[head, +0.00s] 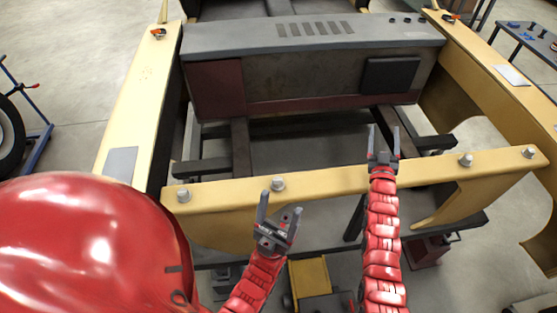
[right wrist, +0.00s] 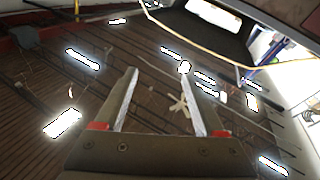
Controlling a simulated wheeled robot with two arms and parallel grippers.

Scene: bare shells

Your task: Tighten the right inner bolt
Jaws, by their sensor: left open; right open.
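A yellow crossbeam (head: 330,182) spans the front of the vehicle frame, with a row of several grey bolts on top. The right inner bolt (head: 466,159) stands upright on the beam's right part, left of the right outer bolt (head: 528,152). The left inner bolt (head: 278,184) and left outer bolt (head: 183,194) are on the left part. My right gripper (head: 384,130) is open and empty above the beam, left of the right inner bolt and apart from it. Its open fingers also show in the right wrist view (right wrist: 159,71). My left gripper (head: 280,205) is open and empty, close to the left inner bolt.
A grey metal housing (head: 310,40) with a vent lies behind the beam. Yellow side rails (head: 140,100) flank the frame. The right wrist view faces a ceiling with lights (right wrist: 82,60).

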